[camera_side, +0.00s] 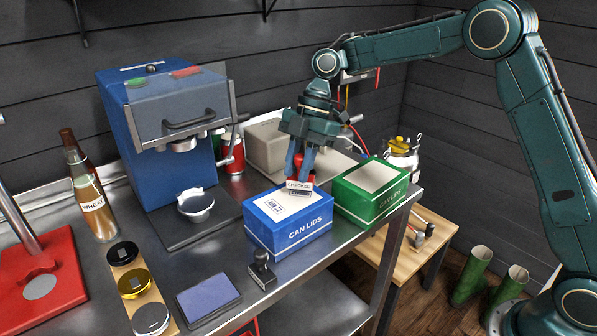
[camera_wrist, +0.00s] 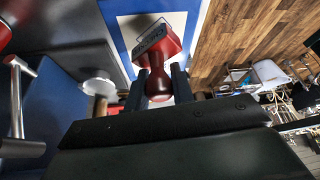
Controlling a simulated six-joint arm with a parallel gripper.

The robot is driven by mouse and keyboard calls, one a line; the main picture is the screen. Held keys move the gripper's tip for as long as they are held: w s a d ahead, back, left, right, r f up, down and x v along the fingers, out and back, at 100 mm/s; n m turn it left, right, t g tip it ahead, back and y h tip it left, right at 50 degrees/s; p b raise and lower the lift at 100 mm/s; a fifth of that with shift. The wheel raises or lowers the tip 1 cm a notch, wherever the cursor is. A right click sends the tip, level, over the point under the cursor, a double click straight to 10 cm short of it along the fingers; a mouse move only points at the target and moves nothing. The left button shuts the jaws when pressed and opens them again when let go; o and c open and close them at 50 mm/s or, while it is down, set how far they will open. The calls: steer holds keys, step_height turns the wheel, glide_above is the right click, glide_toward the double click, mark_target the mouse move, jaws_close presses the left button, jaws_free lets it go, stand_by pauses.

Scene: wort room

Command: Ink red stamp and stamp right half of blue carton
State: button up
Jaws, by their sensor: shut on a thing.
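My gripper (camera_side: 300,172) is shut on the red stamp (camera_side: 299,187), which has a white "CHECKED" label. In the wrist view the red stamp (camera_wrist: 158,55) sits between the two fingers (camera_wrist: 160,85). In the side view it is at the right part of the top of the blue carton (camera_side: 288,221), marked "CAN LIDS"; I cannot tell whether it touches. A printed mark shows on the left part of the carton's white label (camera_side: 279,204). An ink pad (camera_side: 208,297) with a bluish-purple surface lies at the bench front. A black stamp (camera_side: 262,272) stands beside it.
A green carton (camera_side: 372,191) stands right of the blue one. A bottle (camera_side: 90,200), a board with round tins (camera_side: 134,285) and a red stand (camera_side: 40,280) are at left.

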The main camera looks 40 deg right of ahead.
steer(key=shift+r, duration=2.6)
